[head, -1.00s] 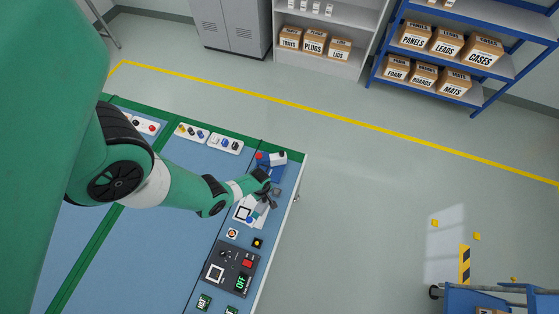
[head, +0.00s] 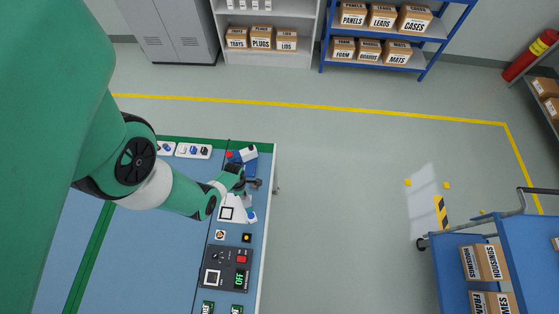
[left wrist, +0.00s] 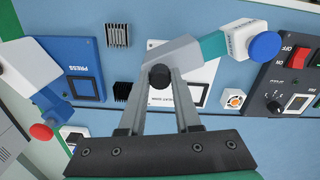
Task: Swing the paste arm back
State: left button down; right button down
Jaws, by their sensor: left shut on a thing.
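The paste arm (left wrist: 180,55) is a grey bar with a teal section, a white head and a blue round cap (left wrist: 264,47). It pivots over a white base plate (left wrist: 196,95) with a black square outline. My left gripper (left wrist: 161,78) is shut on a dark knob on the grey part of the arm. In the head view, my left gripper (head: 250,184) is at the bench's right edge, and the blue cap (head: 251,216) lies right of the plate's outlined square (head: 226,213). My right gripper is not in view.
The blue press (left wrist: 78,62), with a red-knobbed white lever (left wrist: 38,95), stands beside the paste unit. A dark control panel (head: 227,269) with a red switch and dial is on the other side. An orange button (head: 220,235) is near. Open floor lies right of the bench.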

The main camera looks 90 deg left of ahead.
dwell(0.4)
pick_arm(q)
jog(key=c, duration=0.6)
grip_release()
